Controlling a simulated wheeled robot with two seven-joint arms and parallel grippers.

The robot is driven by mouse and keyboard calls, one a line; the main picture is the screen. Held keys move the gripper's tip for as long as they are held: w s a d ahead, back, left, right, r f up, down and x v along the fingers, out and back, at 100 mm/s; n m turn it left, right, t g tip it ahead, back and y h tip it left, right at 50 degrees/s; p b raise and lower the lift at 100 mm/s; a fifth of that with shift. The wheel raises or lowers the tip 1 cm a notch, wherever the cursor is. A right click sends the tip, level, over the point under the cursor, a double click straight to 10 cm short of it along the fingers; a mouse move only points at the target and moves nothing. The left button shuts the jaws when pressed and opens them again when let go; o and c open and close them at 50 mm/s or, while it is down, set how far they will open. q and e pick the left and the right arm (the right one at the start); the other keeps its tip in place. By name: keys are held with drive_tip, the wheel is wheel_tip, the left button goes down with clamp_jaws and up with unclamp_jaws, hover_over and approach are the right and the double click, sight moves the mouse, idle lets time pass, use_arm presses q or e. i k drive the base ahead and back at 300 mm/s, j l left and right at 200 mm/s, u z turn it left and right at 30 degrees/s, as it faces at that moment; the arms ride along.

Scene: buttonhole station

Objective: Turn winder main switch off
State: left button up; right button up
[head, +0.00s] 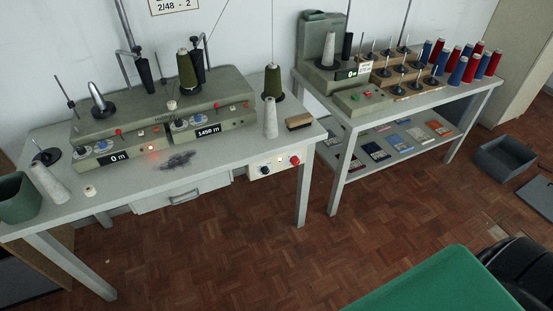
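The grey-green thread winder (165,110) stands on the left table (225,172). Its left display (119,160) reads "0 m", and a red lamp (152,151) glows beside it. Its right display (208,131) reads about "1459 m". A pale switch box (273,175) hangs under the table's front right edge. It carries a dark knob (264,170), a small lit lamp (279,161) and a red knob (295,160). The knob positions are too small to read. Neither of my grippers is in view.
A second table (455,92) at the right holds a smaller winder (322,55) and red and blue cones. A green surface (440,285) and a black object (525,275) fill the lower right. The parquet floor (220,265) before the left table is clear.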

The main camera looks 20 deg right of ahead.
sight(295, 160)
drive_tip(key=z, duration=0.85)
drive_tip(key=i+l+z, duration=0.2)
drive_tip(key=l+z, duration=0.2)
drive_tip(key=i+l+z, duration=0.25)
drive_tip(key=z, duration=0.15)
